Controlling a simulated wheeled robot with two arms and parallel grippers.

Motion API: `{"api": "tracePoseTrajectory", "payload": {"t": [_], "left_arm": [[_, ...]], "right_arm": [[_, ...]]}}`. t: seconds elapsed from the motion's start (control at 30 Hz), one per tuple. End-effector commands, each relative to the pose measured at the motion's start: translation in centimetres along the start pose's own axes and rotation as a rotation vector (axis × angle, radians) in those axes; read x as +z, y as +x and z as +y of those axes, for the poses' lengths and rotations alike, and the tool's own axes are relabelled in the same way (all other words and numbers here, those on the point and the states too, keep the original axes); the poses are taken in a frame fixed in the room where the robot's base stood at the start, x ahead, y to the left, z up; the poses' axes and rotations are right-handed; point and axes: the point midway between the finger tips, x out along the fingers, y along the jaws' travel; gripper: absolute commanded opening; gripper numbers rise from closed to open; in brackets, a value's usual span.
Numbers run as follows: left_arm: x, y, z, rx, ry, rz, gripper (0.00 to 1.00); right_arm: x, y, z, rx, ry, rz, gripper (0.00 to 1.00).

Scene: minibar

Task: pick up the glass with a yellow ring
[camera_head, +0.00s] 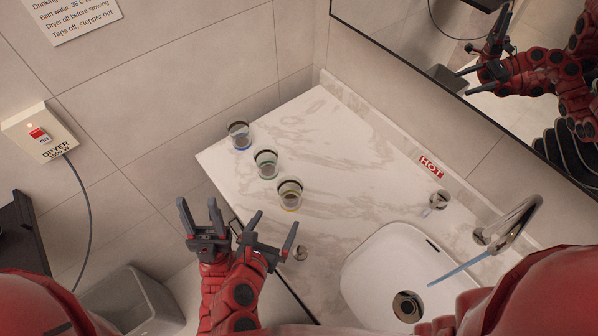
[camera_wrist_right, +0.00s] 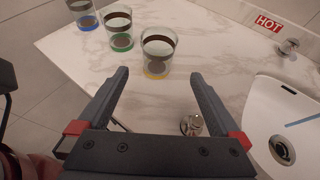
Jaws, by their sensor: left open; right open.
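The glass with a yellow ring (camera_head: 289,194) stands upright on the marble counter, nearest of three glasses in a row. It also shows in the right wrist view (camera_wrist_right: 158,52), just beyond and between my right fingertips. My right gripper (camera_head: 275,219) is open and empty, short of the glass at the counter's front edge. In the right wrist view my right gripper (camera_wrist_right: 159,76) points at the glass, with its jaws apart. My left gripper (camera_head: 198,203) is open and empty, to the left of the right one and off the counter's left edge.
A green-ringed glass (camera_head: 266,164) and a blue-ringed glass (camera_head: 240,135) stand behind the yellow-ringed one. A white basin (camera_head: 375,270) with a tap (camera_head: 515,225) and a bluish stream lies right. A dryer switch box (camera_head: 38,132) is on the left wall. A grey bin (camera_head: 130,300) is lower left.

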Motion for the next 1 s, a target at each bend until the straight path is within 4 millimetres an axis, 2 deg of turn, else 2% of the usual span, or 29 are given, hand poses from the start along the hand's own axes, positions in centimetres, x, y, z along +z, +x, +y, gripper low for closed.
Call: {"api": "tracePoseTrajectory", "payload": {"t": [0.17, 0.7, 1.0], "left_arm": [[-0.1, 0.2, 0.0, 0.000, 0.000, -0.001, 0.50], [-0.3, 1.6, -0.1, 0.000, 0.000, -0.001, 0.50], [-0.4, 2.1, -0.1, 0.000, 0.000, 0.000, 0.50]], "right_arm": [[0.1, 1.6, -0.1, -0.004, -0.001, 0.000, 1.00], [0.1, 10.9, -0.1, -0.005, 0.001, -0.001, 1.00], [0.0, 13.0, 0.0, -0.004, 0.000, 0.001, 1.00]]}}
